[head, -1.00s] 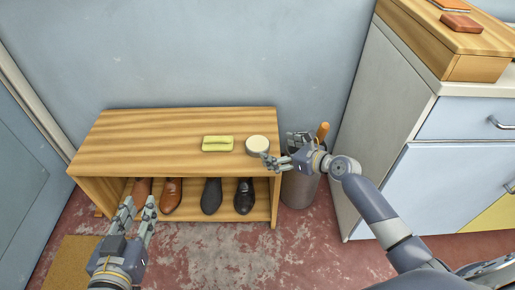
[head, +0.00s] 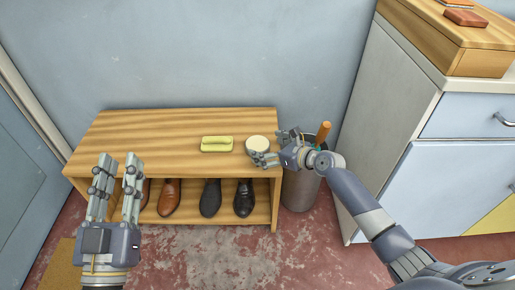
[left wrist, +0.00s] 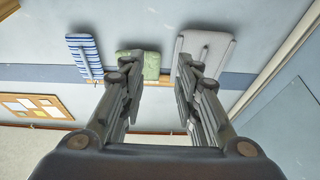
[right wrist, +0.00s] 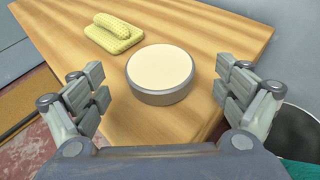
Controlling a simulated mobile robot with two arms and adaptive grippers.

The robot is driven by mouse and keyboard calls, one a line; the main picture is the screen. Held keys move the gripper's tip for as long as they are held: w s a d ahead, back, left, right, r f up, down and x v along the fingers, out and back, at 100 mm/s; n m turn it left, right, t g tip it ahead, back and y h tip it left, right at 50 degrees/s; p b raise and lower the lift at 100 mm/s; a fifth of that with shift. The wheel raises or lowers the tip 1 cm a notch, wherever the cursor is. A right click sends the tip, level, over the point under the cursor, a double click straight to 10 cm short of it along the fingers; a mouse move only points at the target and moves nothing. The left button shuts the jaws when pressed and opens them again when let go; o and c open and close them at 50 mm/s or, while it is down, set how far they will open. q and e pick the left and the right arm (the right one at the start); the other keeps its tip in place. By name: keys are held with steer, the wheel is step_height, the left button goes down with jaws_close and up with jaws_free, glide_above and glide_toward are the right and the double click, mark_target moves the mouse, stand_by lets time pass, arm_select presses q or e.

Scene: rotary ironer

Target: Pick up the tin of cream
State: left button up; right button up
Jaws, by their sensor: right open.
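The tin of cream (head: 257,143) is a round, low grey tin with a pale cream top. It sits near the right end of the wooden bench top. In the right wrist view the tin (right wrist: 160,75) lies ahead of and between the spread fingers of my right gripper (right wrist: 158,95), apart from both. In the head view the right gripper (head: 270,148) is at the tin's right side, open and empty. My left gripper (head: 117,175) is open and empty in front of the bench's left part; its spread fingers also show in the left wrist view (left wrist: 158,85).
A yellow sponge-like pad (head: 217,144) lies left of the tin on the bench (head: 150,140). Brown and black shoes (head: 211,197) stand on the shelf below. A bin (head: 300,190) with an orange handle stands right of the bench, beside a cabinet (head: 400,130). The bench's left top is clear.

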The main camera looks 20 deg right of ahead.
mark_target(259, 144)
steer(key=b+x, duration=0.1)
steer(key=x, duration=0.2)
steer(key=shift+s+f, duration=0.1)
steer(key=shift+b, duration=0.3)
arm_select(q)
steer(key=s+r+t+h, duration=0.2)
steer(key=s+r+t, duration=0.2)
steer(key=r, duration=0.3)
steer(key=shift+s+a+t, duration=0.15)
steer(key=shift+s+t, duration=0.15)
arm_select(e)
steer(key=c, duration=1.3)
